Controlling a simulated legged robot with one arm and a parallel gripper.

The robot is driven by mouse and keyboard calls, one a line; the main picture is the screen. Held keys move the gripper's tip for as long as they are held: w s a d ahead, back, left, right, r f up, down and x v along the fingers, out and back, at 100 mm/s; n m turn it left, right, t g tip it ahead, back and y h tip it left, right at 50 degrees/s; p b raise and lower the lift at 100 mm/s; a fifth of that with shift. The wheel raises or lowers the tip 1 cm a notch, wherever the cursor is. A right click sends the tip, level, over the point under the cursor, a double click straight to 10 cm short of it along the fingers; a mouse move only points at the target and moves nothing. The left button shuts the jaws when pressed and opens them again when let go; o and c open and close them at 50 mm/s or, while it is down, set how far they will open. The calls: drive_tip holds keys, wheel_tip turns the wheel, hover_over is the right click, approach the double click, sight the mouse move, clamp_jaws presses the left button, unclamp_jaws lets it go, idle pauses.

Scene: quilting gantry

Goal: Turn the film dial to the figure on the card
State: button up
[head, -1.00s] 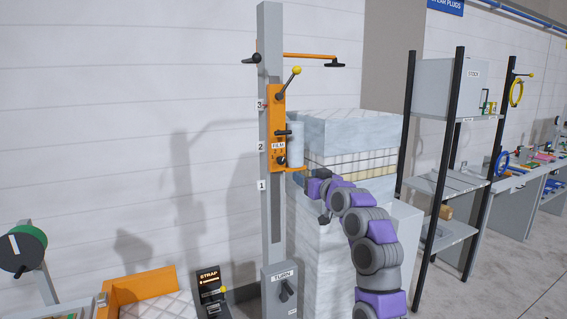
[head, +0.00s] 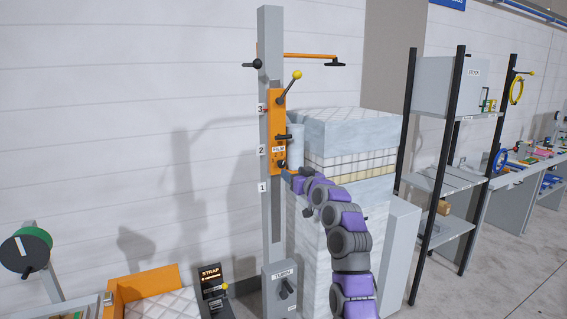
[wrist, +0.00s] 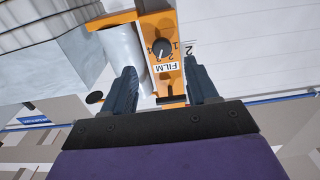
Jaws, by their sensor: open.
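The film dial (wrist: 161,47) is a black round knob with a light pointer mark, on an orange carriage plate with small figures beside it and a FILM label (wrist: 166,68). The figure its pointer marks is too small to read surely. In the wrist view, my gripper (wrist: 162,78) is open and empty. Its fingers lie either side of the plate's FILM end, short of the dial. I cannot make out the card.
A white film roll (wrist: 124,52) stands beside the plate, close to one finger. Wrapped quilt stacks (head: 350,135) rise right of the post (head: 271,220). A TURN crank box (head: 281,290) is at its foot. A black-posted shelf (head: 450,180) stands further right.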

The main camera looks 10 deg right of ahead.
sight(283, 165)
drive_tip(key=p+x, duration=0.2)
drive_tip(key=p, duration=0.1)
drive_tip(key=p+x, duration=0.3)
drive_tip(key=shift+a+r+p, duration=0.15)
drive_tip(key=shift+r+p, duration=0.1)
drive_tip(key=shift+p, duration=0.05)
drive_tip(key=shift+w+a+f, duration=0.1)
drive_tip(key=shift+w+f, duration=0.05)
drive_tip(key=shift+w, duration=0.2)
drive_tip(key=shift+p+x, duration=0.85)
drive_tip(key=shift+x, duration=0.1)
drive_tip(key=shift+w+f, duration=0.1)
drive_tip(key=shift+w, duration=0.25)
drive_tip(key=shift+c, duration=0.4)
drive_tip(key=c, duration=1)
drive_tip(key=shift+o, duration=0.2)
